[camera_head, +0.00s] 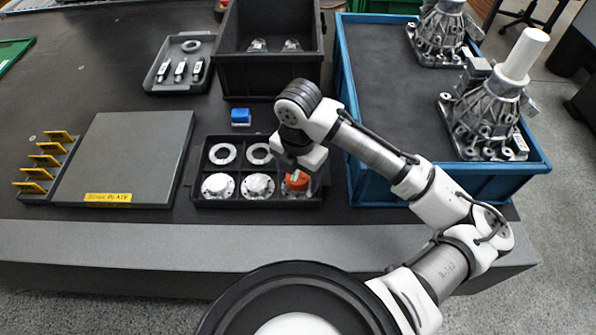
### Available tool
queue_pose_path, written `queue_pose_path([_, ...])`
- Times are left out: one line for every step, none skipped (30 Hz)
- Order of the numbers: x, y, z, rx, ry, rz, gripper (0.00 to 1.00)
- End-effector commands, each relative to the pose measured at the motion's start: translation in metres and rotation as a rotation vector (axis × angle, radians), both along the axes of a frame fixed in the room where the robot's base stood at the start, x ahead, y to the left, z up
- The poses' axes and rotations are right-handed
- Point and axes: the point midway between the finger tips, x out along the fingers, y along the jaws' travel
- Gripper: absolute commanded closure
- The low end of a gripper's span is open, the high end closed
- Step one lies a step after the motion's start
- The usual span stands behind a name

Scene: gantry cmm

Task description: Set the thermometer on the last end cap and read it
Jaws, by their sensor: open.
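A black compartment tray (226,203) on the dark bench holds white end caps in its front row, one at the left (218,186) and one in the middle (258,186). An orange device with a small pale face, which looks like the thermometer (297,181), is in the front right compartment. It seems to sit on a white end cap there, mostly hidden beneath it. My gripper (299,170) is open and directly at the thermometer, reaching down from above. I cannot tell whether its fingers touch it. My gripper and wrist hide the tray's back right compartment.
White rings (222,153) lie in the tray's back row. A blue block (240,117) is behind it. A grey plate (125,150) is left, a black bin (231,75) behind. A blue-rimmed crate (357,186) with metal castings stands right. Bench between plate and small tool tray (152,81) is clear.

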Motion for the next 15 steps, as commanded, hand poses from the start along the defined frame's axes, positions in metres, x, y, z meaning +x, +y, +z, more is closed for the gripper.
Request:
queue_pose_path([0.0,0.0,0.0,0.0,0.0,0.0,0.31])
queue_pose_path([0.0,0.0,0.0,0.0,0.0,0.0,0.31])
queue_pose_path([0.0,0.0,0.0,0.0,0.0,0.0,0.31])
queue_pose_path([0.0,0.0,0.001,0.0,0.0,0.0,0.31])
queue_pose_path([0.0,0.0,0.002,0.0,0.0,0.0,0.31])
queue_pose_path([0.0,0.0,0.004,-0.001,-0.001,0.0,0.31])
queue_pose_path([0.0,0.0,0.006,-0.001,-0.001,0.0,0.31])
queue_pose_path([0.0,0.0,0.008,-0.001,-0.001,0.0,0.31])
queue_pose_path([0.0,0.0,0.013,-0.001,-0.001,0.002,0.31])
queue_pose_path([0.001,0.0,0.018,-0.001,-0.002,0.002,0.31])
queue_pose_path([0.001,0.0,0.023,0.0,-0.002,0.002,0.31])
queue_pose_path([0.001,0.0,0.032,0.0,-0.002,0.002,0.31])
queue_pose_path([0.0,0.0,0.038,-0.002,-0.002,0.002,0.31])
queue_pose_path([0.001,0.0,0.045,-0.001,-0.003,0.001,0.31])
queue_pose_path([0.001,0.0,0.055,-0.001,-0.003,0.002,0.31])
